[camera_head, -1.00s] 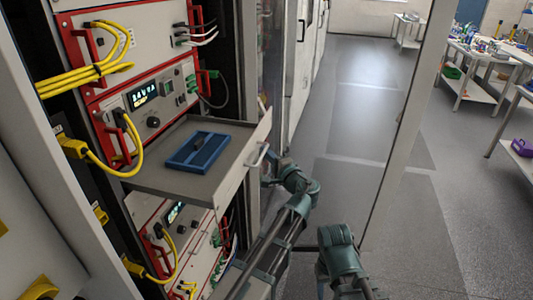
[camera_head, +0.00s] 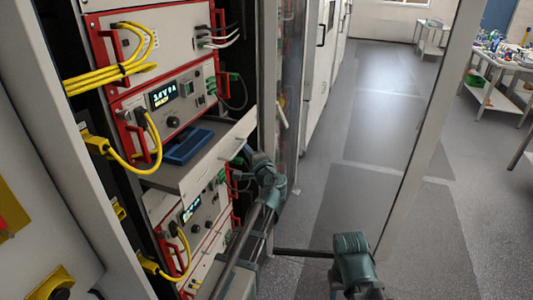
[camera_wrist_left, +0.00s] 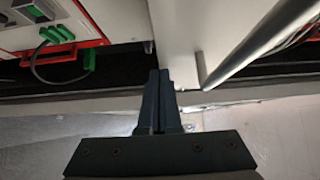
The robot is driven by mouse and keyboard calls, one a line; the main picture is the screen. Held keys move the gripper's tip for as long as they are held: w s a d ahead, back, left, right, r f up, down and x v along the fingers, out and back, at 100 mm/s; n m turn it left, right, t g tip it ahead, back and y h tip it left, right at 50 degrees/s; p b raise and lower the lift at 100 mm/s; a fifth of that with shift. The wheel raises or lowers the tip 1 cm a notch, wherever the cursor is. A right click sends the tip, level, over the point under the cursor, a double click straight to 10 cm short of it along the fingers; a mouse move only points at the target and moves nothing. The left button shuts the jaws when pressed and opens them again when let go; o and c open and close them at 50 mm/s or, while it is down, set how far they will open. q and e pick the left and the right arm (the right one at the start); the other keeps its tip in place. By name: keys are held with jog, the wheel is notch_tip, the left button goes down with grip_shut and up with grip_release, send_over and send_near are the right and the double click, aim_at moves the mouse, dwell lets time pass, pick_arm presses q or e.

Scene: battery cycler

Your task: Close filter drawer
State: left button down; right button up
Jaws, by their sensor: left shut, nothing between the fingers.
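The filter drawer (camera_head: 217,162) is a grey tray with a pale front panel, standing partly out of the rack in the head view. A blue holder (camera_head: 187,147) lies in it. My left gripper (camera_wrist_left: 157,75) is shut and empty, with its fingertips at the pale drawer front in the left wrist view. The drawer's bar handle (camera_wrist_left: 255,45) is right of the fingers there. Whether the fingertips touch the panel is hard to tell. In the head view my left forearm reaches up to the drawer front's right end. My right gripper is not in view; only part of that arm shows.
Red-framed instruments (camera_head: 165,100) sit above and below the drawer. Yellow cables (camera_head: 110,75) loop out at their left, and one hangs near the drawer's left side. An open cabinet door edge (camera_head: 425,130) stands at right. The aisle floor (camera_head: 370,130) is clear.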

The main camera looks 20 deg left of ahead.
pick_arm(q)
jog(key=a, duration=1)
jog(key=shift+w+a, duration=0.2)
jog(key=shift+d, duration=0.15)
